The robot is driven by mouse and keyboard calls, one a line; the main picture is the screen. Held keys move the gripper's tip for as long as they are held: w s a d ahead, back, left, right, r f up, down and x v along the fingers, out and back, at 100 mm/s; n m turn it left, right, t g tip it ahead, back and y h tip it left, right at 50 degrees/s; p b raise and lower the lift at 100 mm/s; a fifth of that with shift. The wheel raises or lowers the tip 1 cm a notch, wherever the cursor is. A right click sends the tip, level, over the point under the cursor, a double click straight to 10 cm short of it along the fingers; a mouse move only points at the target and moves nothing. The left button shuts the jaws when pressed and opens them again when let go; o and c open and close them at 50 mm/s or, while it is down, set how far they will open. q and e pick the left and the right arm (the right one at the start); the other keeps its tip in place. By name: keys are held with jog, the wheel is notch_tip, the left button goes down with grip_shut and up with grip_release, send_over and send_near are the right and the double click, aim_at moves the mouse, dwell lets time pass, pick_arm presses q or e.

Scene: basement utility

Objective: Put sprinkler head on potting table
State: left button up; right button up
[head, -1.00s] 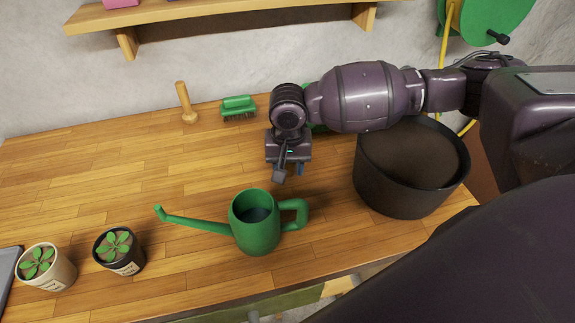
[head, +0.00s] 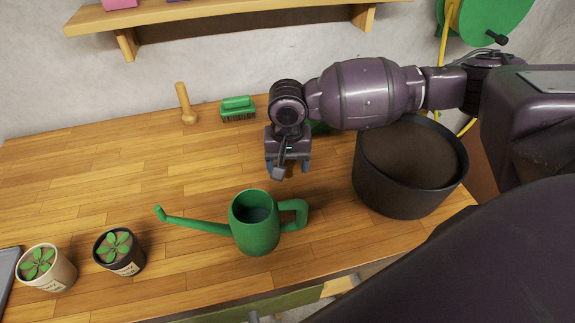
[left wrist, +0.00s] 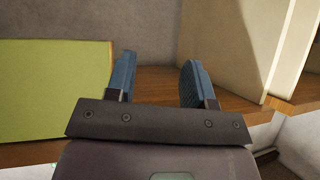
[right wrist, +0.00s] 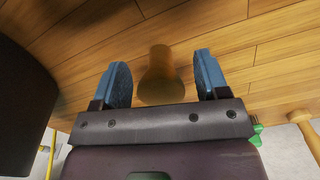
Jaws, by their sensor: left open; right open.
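The wooden potting table (head: 110,180) fills the middle of the head view. My right gripper (head: 287,168) is open above it, behind the watering can and left of the black pot. A small grey piece hangs between its fingers in the head view; I cannot tell whether it is the sprinkler head. In the right wrist view a brownish, tapered thing (right wrist: 160,78) sits between the open fingers, over the table; I cannot tell whether they touch it. My left gripper (left wrist: 155,75) is open and empty, facing a brown ledge and a green panel.
A green watering can (head: 256,232) and two potted plants (head: 118,250) stand near the front. A black pot (head: 385,190) is at right. A wooden dibber (head: 187,105) and green brush (head: 238,108) are at the back. A shelf (head: 200,12) hangs above. The table's left middle is clear.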

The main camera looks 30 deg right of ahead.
notch_tip(320, 180, up, 10)
jog(key=shift+f+p, duration=0.25)
jog(key=shift+p, duration=0.5)
jog(key=shift+r, duration=0.8)
pick_arm(q)
notch_tip(320, 180, up, 2)
jog(key=shift+r, duration=0.25)
jog(key=shift+w, duration=0.2)
